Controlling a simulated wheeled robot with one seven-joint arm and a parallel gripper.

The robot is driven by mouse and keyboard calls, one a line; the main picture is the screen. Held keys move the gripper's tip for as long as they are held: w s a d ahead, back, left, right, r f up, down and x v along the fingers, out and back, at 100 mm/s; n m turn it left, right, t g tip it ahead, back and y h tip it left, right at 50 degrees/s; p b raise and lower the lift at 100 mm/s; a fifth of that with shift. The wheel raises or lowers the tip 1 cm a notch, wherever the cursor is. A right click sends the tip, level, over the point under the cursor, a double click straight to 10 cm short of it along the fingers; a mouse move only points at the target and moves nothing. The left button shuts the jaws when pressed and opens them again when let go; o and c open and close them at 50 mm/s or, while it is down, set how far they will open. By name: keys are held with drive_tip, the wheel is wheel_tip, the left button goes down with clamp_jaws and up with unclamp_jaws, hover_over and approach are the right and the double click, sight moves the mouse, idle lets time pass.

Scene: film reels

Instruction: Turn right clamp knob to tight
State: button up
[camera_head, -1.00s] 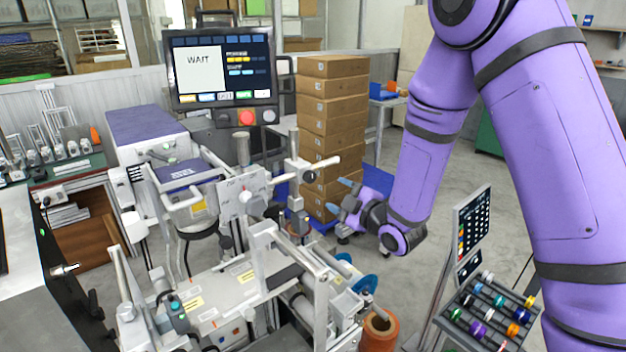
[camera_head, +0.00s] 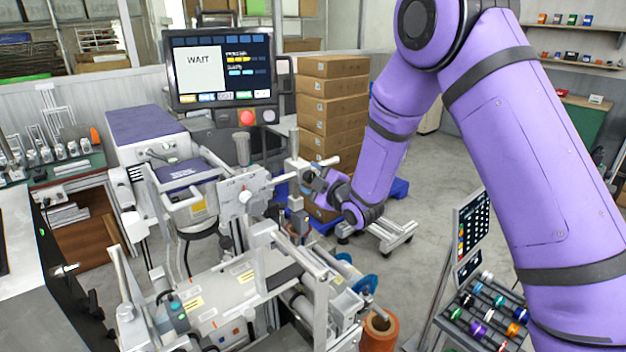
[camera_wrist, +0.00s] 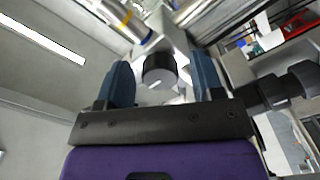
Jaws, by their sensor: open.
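In the wrist view a round dark knob (camera_wrist: 159,68) with a grey face sits on a pale metal block. I take it to be the right clamp knob. My gripper (camera_wrist: 163,80) is open, with one blue finger on each side of the knob and a visible gap to both. I cannot tell how deep the knob lies between the fingers. In the head view my gripper (camera_head: 308,181) is at the right side of the machine's upright clamp post (camera_head: 294,172). The knob cannot be made out there.
Another dark knob-like part (camera_wrist: 290,86) stands to the right in the wrist view. In the head view, the screen (camera_head: 221,68) reads WAIT. Stacked cartons (camera_head: 333,100) stand behind my arm. A rack of coloured spools (camera_head: 487,315) is at the lower right.

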drive_tip(key=c, duration=0.9)
drive_tip(key=m, duration=2.3)
drive_tip(key=shift+s+m, duration=0.1)
drive_tip(key=shift+m, duration=0.3)
